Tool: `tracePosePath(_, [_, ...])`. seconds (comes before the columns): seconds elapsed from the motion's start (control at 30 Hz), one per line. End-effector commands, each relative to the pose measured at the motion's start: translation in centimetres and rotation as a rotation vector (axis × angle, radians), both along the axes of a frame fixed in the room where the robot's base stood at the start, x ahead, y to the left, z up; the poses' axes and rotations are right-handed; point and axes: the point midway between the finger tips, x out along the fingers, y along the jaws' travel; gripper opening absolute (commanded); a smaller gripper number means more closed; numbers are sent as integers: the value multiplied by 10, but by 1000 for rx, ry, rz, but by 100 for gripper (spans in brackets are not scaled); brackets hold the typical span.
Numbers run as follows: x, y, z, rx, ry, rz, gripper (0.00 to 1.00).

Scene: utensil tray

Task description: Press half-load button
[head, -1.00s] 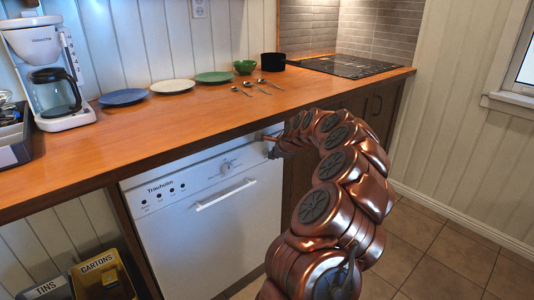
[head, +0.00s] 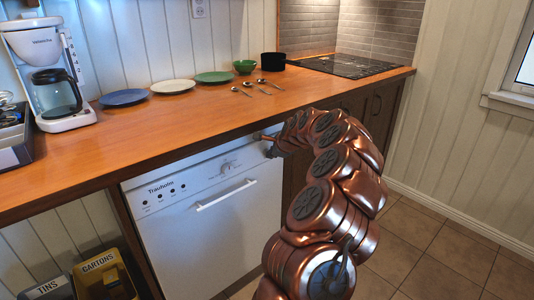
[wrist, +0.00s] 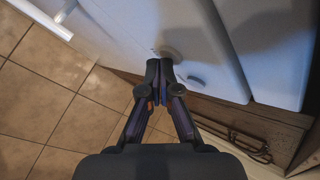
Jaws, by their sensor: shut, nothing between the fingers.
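The white dishwasher (head: 212,235) stands under the counter, with a row of several small dark buttons (head: 171,190) at the left of its panel and a dial (head: 227,168) further right. My gripper (head: 268,137) is at the panel's upper right end, small and partly hidden by my arm in the head view. In the wrist view my gripper (wrist: 165,68) is shut and empty, its tips in front of the white panel. Next to the tips are a round knob-like part (wrist: 171,55) and a small grey oval (wrist: 196,80). Their labels are unreadable, and I cannot tell whether the tips touch anything.
The dishwasher handle (head: 226,194) juts out below the panel. The wooden counter (head: 190,115) overhangs it and holds plates, spoons and a coffee maker (head: 50,80). Cupboards are to the right, with a dark handle (wrist: 245,147) near my gripper. The tiled floor (head: 430,235) is clear.

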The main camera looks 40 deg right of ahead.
Motion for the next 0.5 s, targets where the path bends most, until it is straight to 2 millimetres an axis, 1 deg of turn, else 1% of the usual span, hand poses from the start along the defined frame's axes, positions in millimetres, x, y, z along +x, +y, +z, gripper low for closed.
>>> tracePosePath(0.27, [1, 0, 0, 0, 0, 0, 0])
tracePosePath(0.5, [-5, 0, 2, 0, -1, -1, 0])
